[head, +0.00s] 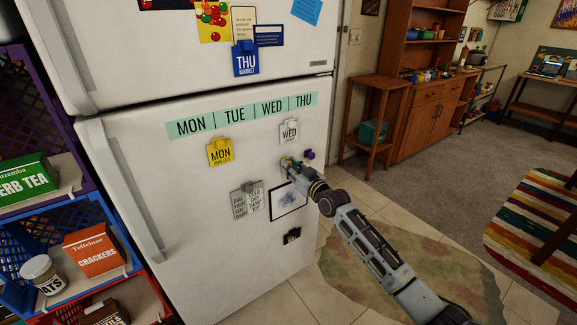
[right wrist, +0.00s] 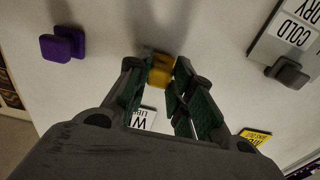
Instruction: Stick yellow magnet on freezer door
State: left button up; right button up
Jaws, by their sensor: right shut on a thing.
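My right gripper (head: 289,166) reaches in from the lower right to the fridge's lower door (head: 135,165), below the white WED note. It is shut on a small yellow magnet (head: 284,161). In the right wrist view the yellow magnet (right wrist: 160,72) sits between the green-lined fingertips, close to the white door surface. I cannot tell whether it touches the door. The upper door, the freezer door (head: 130,60), is closed above, with bare white surface left of its pinned papers. My left gripper is in neither view.
The lower door carries a green weekday strip (head: 240,116), a yellow MON note (head: 220,152), a white WED note (head: 289,132), a grey note (head: 246,200) and a purple magnet (head: 309,155). A blue THU note (head: 245,62) hangs on the freezer door. Crates (head: 62,240) stand at left.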

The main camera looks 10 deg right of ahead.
jog(key=shift+c, duration=1)
jog(key=shift+s, duration=0.1)
jog(key=p+v, duration=0.3)
jog(key=v, duration=0.1)
jog(key=shift+s+d, duration=0.2)
jog(key=shift+s, duration=0.15)
jog(key=shift+a, duration=0.1)
dwell(1.0)
